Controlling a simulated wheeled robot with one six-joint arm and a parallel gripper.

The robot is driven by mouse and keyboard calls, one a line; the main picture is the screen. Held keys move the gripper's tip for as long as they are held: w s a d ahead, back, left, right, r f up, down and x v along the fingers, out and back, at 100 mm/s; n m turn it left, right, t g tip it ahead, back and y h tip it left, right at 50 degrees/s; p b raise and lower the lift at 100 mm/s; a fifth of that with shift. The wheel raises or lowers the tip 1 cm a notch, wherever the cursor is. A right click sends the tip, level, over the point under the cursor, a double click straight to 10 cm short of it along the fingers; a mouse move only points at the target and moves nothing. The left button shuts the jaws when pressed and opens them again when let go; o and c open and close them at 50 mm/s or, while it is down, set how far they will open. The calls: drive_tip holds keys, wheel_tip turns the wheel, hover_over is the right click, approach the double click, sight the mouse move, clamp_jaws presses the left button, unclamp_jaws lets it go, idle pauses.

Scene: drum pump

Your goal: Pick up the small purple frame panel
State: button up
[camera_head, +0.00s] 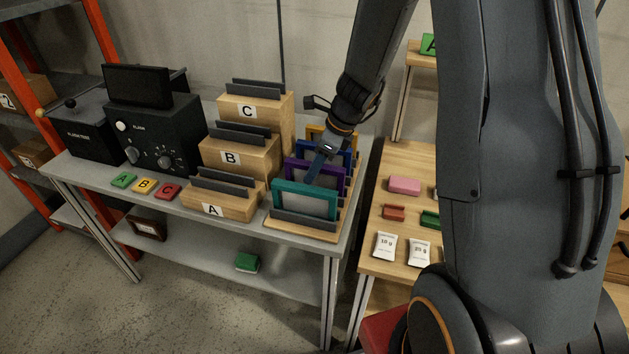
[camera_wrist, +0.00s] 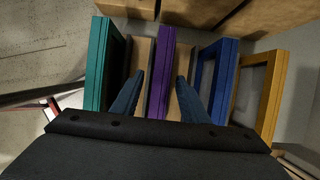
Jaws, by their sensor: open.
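The purple frame panel (camera_head: 303,166) stands upright in a slotted wooden rack (camera_head: 328,238), between a teal frame panel (camera_head: 333,197) and a blue one (camera_head: 345,151). In the wrist view the purple panel (camera_wrist: 162,70) shows edge-on, between the two fingers of my gripper (camera_wrist: 158,88). The fingers are open, one on each side of the panel, with a gap visible on both sides. In the head view my gripper (camera_head: 316,165) reaches down over the rack and covers part of the purple panel.
A yellow frame panel (camera_head: 319,132) stands behind the blue one; the teal and blue neighbours are close to my fingers. Stepped wooden blocks marked A (camera_head: 225,204), B (camera_head: 250,160) and C (camera_head: 272,108) stand left of the rack. A wooden table (camera_head: 390,262) is at the right.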

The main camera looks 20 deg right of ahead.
drive_tip(key=shift+f, duration=0.2)
idle(0.3)
clamp_jaws()
